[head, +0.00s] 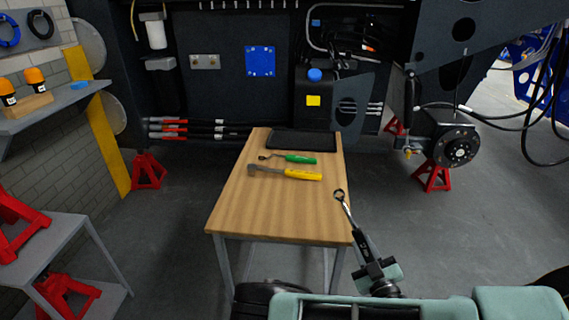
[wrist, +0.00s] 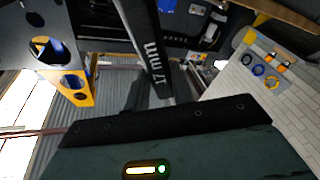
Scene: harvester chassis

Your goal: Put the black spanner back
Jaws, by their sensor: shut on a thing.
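The black spanner (head: 349,216) is held at the right front edge of the wooden table in the head view. Its ring end points up and away from me. My gripper (head: 374,268) is shut on its lower part, right of the table's front corner. In the wrist view the spanner's dark shank (wrist: 148,42), with "17 MM" lettering, rises from between the jaws (wrist: 165,112). A black tray (head: 302,139) lies at the far end of the wooden table (head: 272,213). The spanner's lower end is hidden by my gripper.
A green-handled tool (head: 300,159) and a yellow-handled tool (head: 303,175) lie on the table before the tray. The table's near half is bare. A red stand (head: 433,177) is on the floor at right; a shelf (head: 50,107) is at left.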

